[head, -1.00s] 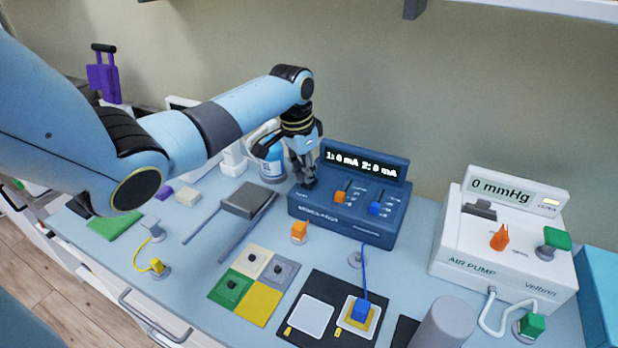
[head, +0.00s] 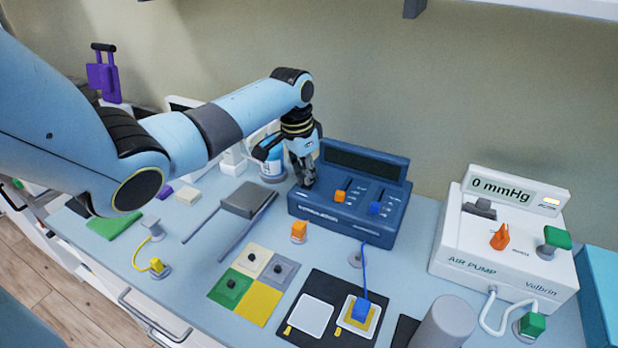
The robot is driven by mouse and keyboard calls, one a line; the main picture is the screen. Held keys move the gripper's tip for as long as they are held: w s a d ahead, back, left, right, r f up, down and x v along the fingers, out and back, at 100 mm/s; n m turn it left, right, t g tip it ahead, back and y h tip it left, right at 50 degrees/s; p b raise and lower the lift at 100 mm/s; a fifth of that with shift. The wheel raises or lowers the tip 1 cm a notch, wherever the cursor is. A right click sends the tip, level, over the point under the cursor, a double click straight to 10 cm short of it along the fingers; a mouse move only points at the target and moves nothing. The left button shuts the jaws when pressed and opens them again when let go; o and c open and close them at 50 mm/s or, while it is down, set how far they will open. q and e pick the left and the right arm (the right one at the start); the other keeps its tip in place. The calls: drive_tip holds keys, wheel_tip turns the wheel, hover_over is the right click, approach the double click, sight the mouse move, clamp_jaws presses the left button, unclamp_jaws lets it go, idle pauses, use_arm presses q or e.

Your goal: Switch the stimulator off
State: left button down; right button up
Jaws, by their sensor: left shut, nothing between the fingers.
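The stimulator (head: 342,221) is a dark blue box at the back middle of the table. Its display (head: 362,161) is dark, with no text showing. An orange slider (head: 340,197) and a blue slider (head: 375,208) stand on its sloping front. My left gripper (head: 307,184) is shut and empty, with its fingertips down at the left end of the stimulator's panel. The fingers hide that part of the panel, and I cannot tell whether they touch it. My right gripper is not in view.
A white air pump (head: 505,264) reading 0 mmHg stands to the right. In front lie a dark mat with two pads (head: 345,285), a four-coloured board (head: 262,300) and an orange plug (head: 299,231). A grey cylinder (head: 444,322) stands at the front edge. A blue-labelled bottle (head: 270,165) is behind my gripper.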

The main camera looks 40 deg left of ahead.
use_arm(q)
drive_tip(key=shift+r+p, duration=2.25)
drive_tip(key=shift+r, duration=0.05)
drive_tip(key=shift+r+p, duration=0.3)
drive_tip(key=shift+r, duration=0.75)
